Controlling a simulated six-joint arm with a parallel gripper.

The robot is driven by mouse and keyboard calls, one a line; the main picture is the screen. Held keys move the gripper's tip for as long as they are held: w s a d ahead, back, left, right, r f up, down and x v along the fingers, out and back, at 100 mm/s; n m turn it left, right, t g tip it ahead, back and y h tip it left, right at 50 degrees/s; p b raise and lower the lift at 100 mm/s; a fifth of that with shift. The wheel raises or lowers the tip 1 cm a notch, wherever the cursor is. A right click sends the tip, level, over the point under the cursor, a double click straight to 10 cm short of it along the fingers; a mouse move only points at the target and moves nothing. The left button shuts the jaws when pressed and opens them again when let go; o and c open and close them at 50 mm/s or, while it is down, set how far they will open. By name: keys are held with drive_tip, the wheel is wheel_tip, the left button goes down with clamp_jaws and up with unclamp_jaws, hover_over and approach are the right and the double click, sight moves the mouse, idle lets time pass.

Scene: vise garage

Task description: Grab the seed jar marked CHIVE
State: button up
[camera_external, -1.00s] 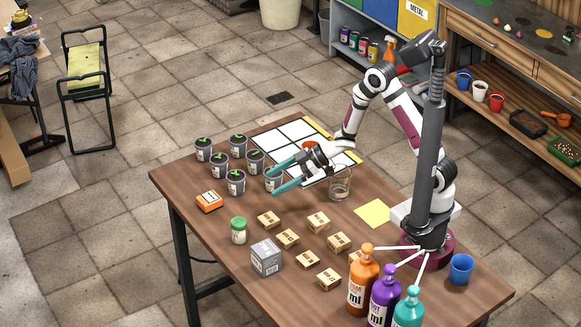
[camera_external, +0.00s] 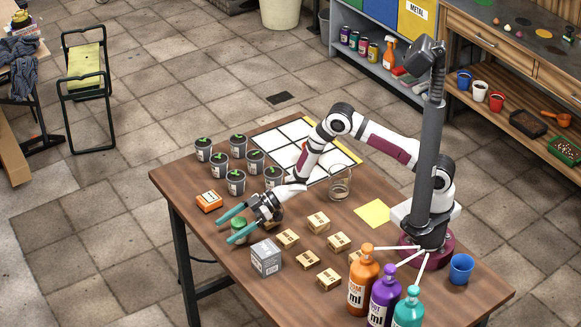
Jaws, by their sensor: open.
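My gripper (camera_external: 224,231) has two teal fingers, spread open and pointing left.
A grey labelled box (camera_external: 266,258) stands just right of the jar, with several small cardboard boxes (camera_external: 318,222) beyond. A clear glass (camera_external: 340,184) stands near my arm.

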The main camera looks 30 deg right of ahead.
drive_tip(key=c, duration=1.5)
clamp_jaws()
drive_tip(key=shift+r, duration=0.15)
